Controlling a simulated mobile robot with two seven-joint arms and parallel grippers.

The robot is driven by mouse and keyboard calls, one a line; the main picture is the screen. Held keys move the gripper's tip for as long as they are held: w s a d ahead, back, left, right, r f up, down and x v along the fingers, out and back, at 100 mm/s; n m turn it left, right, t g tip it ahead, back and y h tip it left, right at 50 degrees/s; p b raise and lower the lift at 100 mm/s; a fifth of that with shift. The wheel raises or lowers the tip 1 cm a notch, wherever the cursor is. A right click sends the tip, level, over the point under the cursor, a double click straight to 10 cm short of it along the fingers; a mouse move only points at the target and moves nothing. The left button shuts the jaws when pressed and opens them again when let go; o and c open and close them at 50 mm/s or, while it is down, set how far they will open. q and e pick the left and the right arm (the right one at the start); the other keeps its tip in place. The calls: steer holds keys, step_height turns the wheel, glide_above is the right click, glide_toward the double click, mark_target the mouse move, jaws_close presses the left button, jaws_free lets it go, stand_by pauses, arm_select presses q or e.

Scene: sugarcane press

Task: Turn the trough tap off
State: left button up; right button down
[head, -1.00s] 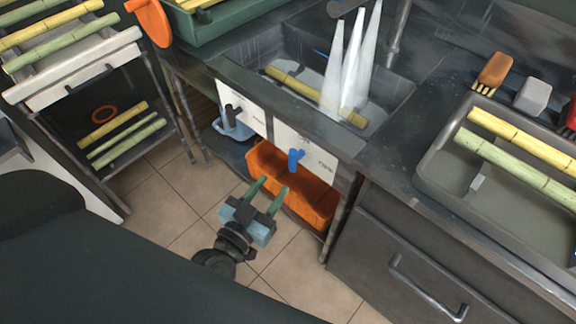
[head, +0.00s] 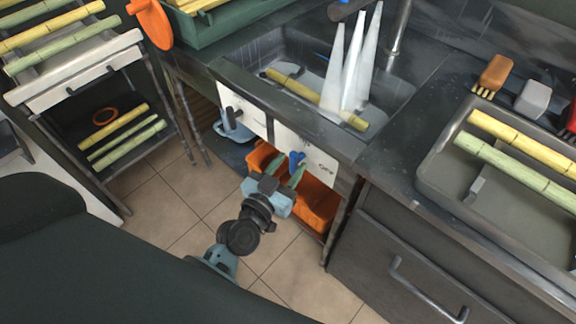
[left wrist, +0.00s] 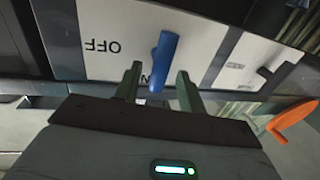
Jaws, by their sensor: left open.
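The blue tap handle (head: 295,159) sits on a white label panel (head: 313,155) on the front of the sink (head: 398,92). In the left wrist view the blue handle (left wrist: 163,58) lies between my left gripper's fingertips (left wrist: 159,72), with a gap visible on each side. Upside-down OFF lettering is on the panel to its left; other lettering is partly hidden behind the handle. My left gripper (head: 285,170) is open at the handle. My right gripper is not in view.
A second, black tap handle (head: 233,112) is on a neighbouring white panel; it also shows in the left wrist view (left wrist: 277,68). An orange bin (head: 318,203) stands below. Tall whitish cones (head: 352,70) and a yellow cane stick (head: 292,84) are in the sink. Floor (head: 160,200) is clear.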

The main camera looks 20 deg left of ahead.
arm_select(q)
jaws_close()
